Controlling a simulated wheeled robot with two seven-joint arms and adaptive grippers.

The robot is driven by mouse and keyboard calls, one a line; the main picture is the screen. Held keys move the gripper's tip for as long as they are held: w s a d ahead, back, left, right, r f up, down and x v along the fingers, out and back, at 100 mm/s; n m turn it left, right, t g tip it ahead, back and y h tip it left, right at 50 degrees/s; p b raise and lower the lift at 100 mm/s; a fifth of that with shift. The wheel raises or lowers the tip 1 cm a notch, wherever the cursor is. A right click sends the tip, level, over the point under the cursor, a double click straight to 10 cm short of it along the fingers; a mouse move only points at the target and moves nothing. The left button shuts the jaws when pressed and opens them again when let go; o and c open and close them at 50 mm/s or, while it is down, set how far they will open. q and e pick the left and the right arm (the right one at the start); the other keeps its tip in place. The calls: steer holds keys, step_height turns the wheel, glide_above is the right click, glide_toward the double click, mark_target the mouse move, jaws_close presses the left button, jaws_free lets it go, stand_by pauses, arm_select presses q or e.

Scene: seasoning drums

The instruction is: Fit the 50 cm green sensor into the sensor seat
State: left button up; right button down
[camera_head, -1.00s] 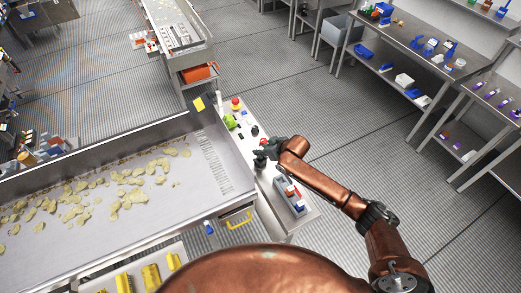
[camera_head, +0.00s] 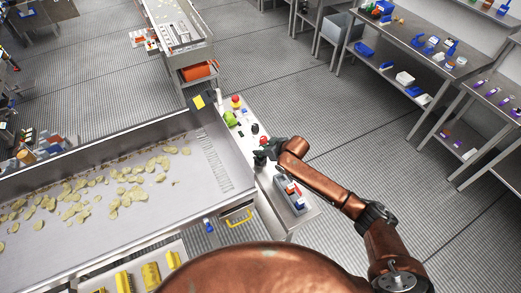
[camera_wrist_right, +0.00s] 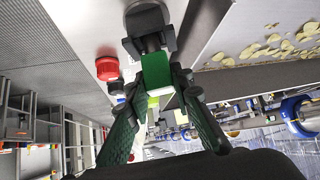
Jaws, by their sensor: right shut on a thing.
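My right gripper (camera_head: 264,156) is over the white side ledge of the chip conveyor in the head view. In the right wrist view its two dark green fingers (camera_wrist_right: 158,88) are shut on the green sensor (camera_wrist_right: 156,70), a green block with a white lower end. A black bracket-like fitting (camera_wrist_right: 148,28), which looks like the sensor seat, is directly beyond the sensor's far end. The sensor's end meets or overlaps it in the picture; I cannot tell whether it is inserted. The sensor is too small to make out in the head view. My left gripper is not in view.
A red button (camera_wrist_right: 107,68) is beside the fitting. A grey bin (camera_head: 291,196) with red and blue items is on the ledge near my right arm. The conveyor (camera_head: 150,205) carries chips to the left. Shelves (camera_head: 410,60) stand at the right; the floor between is clear.

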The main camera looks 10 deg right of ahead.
steer(key=shift+f+b, duration=0.3)
steer(key=shift+f, duration=0.5)
steer(key=c, duration=1.6)
jaws_free()
steer(key=v, duration=1.2)
steer(key=shift+s, duration=0.1)
steer(key=shift+a, duration=0.1)
